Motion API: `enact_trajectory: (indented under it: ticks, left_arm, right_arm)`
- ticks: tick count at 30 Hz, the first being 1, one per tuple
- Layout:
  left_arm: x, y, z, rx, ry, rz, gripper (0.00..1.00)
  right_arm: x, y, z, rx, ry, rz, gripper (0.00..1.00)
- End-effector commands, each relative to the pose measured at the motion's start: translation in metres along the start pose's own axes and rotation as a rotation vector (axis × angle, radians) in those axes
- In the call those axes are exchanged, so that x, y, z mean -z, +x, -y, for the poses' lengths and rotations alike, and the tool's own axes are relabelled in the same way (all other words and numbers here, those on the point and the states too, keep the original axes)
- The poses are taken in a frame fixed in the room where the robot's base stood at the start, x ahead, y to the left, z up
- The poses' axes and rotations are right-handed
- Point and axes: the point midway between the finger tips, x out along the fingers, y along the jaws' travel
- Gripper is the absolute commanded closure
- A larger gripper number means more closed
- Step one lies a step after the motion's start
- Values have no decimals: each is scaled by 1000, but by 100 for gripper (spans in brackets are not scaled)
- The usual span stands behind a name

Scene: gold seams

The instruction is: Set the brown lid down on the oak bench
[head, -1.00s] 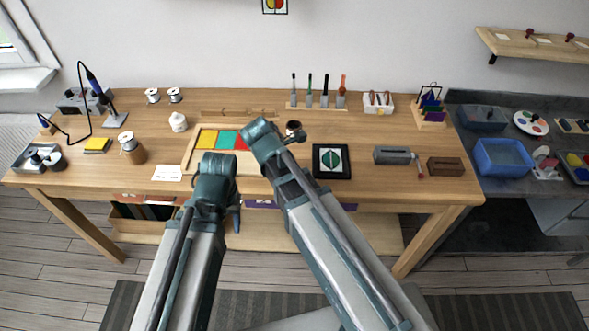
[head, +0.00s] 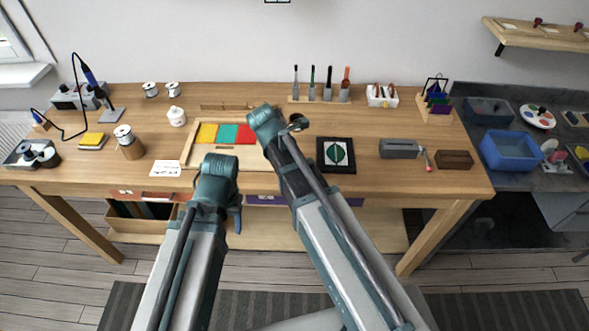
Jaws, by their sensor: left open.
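A small dark brown round thing (head: 294,118) shows on the oak bench (head: 380,185), just right of the tip of my right arm. It may be the brown lid, but it is too small and too covered to be sure. A small grey part at the end of my right arm (head: 301,124) overlaps it. I cannot tell whether they touch or whether these jaws hold anything. My left gripper (head: 237,219) hangs low at the bench's front edge, mostly hidden behind my left arm. It is open, and no lid shows in it.
A tray with yellow, teal and red panels (head: 189,150) lies left of my right arm. A black-framed leaf picture (head: 336,155), a grey box (head: 398,149) and a brown block (head: 454,160) stand to the right. A white pot (head: 177,117) and a jar (head: 129,143) stand left. Bare wood lies between.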

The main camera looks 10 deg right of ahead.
Motion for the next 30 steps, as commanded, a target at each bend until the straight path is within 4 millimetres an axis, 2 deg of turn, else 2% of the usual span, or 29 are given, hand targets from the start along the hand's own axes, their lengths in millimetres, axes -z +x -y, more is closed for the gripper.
enact_trajectory:
  ticks: [8,9,13,14,25,30]
  left_arm:
    - [0,3,0,0,0,0,50]
    - [0,3,0,0,0,0,50]
    - [0,2,0,0,0,0,50]
    - [0,2,0,0,0,0,50]
    - [0,0,0,0,0,0,50]
    - [-1,-10,1,0,0,0,50]
  right_arm:
    - [2,3,0,0,0,0,100]
    - [1,2,0,0,0,0,74]
    - [1,2,0,0,0,0,50]
    - [1,2,0,0,0,0,47]
    - [0,0,0,0,0,0,47]
    - [-1,-11,0,0,-1,0,47]
